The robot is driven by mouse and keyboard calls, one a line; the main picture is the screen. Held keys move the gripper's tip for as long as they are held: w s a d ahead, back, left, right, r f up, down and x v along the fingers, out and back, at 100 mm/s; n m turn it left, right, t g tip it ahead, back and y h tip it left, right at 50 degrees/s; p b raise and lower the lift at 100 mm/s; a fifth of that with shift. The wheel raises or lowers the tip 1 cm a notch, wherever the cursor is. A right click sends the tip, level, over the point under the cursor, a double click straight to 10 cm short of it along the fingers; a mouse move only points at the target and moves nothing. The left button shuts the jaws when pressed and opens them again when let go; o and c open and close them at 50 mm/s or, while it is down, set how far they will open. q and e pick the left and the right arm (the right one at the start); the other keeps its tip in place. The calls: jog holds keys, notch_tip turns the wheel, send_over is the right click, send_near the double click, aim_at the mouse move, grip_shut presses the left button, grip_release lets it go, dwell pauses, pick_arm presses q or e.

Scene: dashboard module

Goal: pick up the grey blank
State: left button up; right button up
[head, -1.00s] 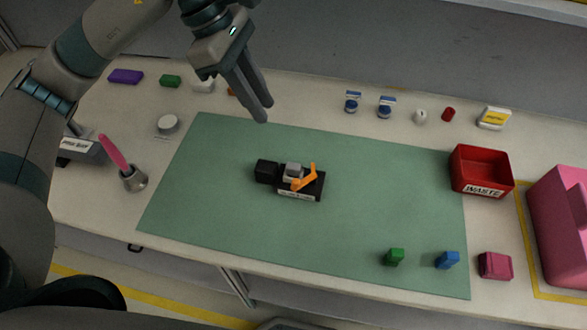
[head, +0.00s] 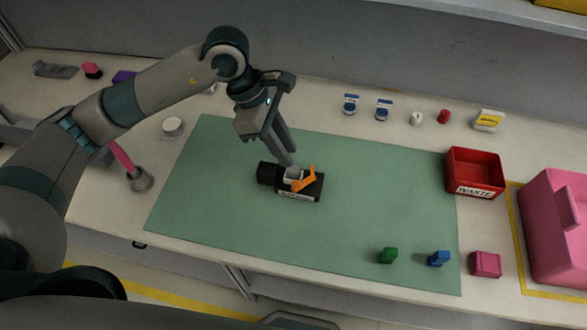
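The grey blank (head: 292,174) is a small light-grey block seated in a black module (head: 314,190) on the green mat (head: 215,195). An orange lever (head: 304,180) on the module stands close to its right side. My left gripper (head: 288,162) points down, its fingertips right at or just behind the top of the blank. Its two fingers look slightly apart, with nothing seen held between them. The fingertips partly hide the blank's back edge, so I cannot tell whether they touch it. My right gripper is not in view.
Green (head: 388,256), blue (head: 439,258) and pink (head: 485,264) blocks stand near the front right. A red waste bin (head: 475,184) and a large pink box (head: 555,225) are at the right. A cup with a pink-handled tool (head: 139,180) is at the left. Most of the mat is clear.

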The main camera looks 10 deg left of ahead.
aim_at(295, 168)
pick_arm(q)
jog(key=shift+f, duration=0.1)
dwell(0.3)
jog(key=shift+s+d+f+p, duration=0.1)
jog(key=shift+d+f+p, duration=0.2)
jog(key=shift+f+p, duration=0.35)
jog(key=p+x, duration=0.1)
jog(key=x, duration=0.1)
jog(key=shift+d+f+p, duration=0.1)
jog(key=shift+f+p, duration=0.2)
jog(key=shift+f, duration=0.1)
jog(key=shift+d+f, duration=0.15)
jog(key=shift+f, duration=0.3)
grip_shut()
